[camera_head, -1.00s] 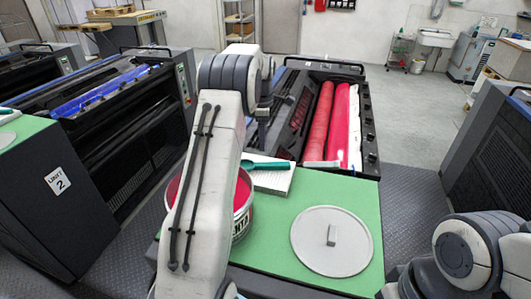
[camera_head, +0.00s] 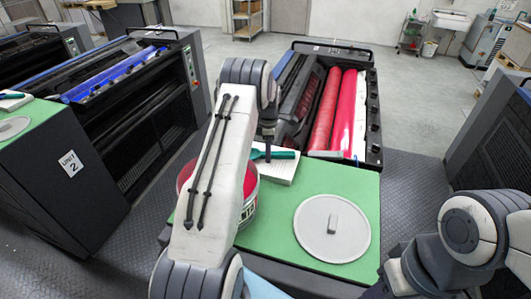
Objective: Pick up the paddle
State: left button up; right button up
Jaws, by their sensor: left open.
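The paddle (camera_head: 284,155) is teal. It lies on a white pad (camera_head: 285,170) at the back of the green tabletop. My left gripper (camera_head: 267,154) points down at the paddle. It is open, and its fingers overlap the paddle in view; I cannot tell whether they touch it. My left forearm hides part of the paddle's left side and much of the ink bucket (camera_head: 250,210) with red ink. My right arm is at the lower right, and its gripper is out of frame.
A round grey lid (camera_head: 332,229) with a small handle lies on the green tabletop (camera_head: 285,215). Behind is an open ink unit with red rollers (camera_head: 341,110). Unit 2 (camera_head: 70,163) stands at left with another green top. Grey floor lies between units.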

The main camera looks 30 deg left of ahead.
pick_arm(q)
grip_shut()
jog(key=shift+r, duration=0.15)
notch_tip(320, 180, up, 10)
jog(key=b, duration=0.4)
jog(key=c, duration=0.6)
grip_release()
jog(key=shift+c, duration=0.2)
grip_shut()
